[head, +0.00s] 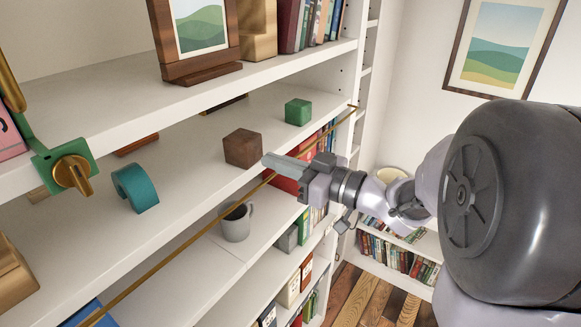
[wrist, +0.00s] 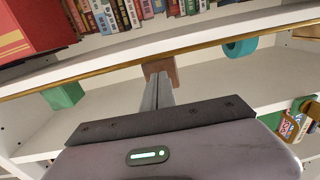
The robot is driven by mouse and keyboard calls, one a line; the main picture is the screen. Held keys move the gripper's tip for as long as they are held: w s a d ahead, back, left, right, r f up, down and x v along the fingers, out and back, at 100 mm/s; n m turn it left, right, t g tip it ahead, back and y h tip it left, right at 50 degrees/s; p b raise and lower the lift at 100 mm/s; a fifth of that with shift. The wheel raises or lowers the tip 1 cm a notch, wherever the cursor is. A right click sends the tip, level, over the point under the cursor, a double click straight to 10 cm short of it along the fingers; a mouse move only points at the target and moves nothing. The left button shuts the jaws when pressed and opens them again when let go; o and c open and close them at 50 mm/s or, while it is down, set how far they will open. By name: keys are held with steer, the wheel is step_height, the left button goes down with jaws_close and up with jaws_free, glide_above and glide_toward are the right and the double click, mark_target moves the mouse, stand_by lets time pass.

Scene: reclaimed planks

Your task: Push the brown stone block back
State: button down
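The brown stone block (head: 243,148) sits on the white shelf (head: 190,185), close to its front edge. It also shows in the wrist view (wrist: 161,67), just beyond my fingertips. My gripper (head: 268,160) reaches in from the right, with its fingers together and nothing between them. Its tips are at the block's right front side; I cannot tell whether they touch it. The shut fingers (wrist: 158,92) also point at the block in the wrist view and hide part of it.
A green cube (head: 298,111) stands behind and right of the block, a teal arch (head: 135,188) to its left. A thin brass rail (head: 190,238) runs along the shelf front. A grey mug (head: 236,222) stands on the shelf below. A picture frame (head: 194,70) stands above.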

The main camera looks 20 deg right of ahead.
mark_target(255, 154)
steer(key=shift+w+a, duration=0.35)
steer(key=shift+x, duration=2.4)
steer(key=shift+w+a, duration=0.15)
steer(key=shift+w, duration=0.15)
steer(key=shift+b+x, duration=0.35)
steer(key=shift+x, duration=1.25)
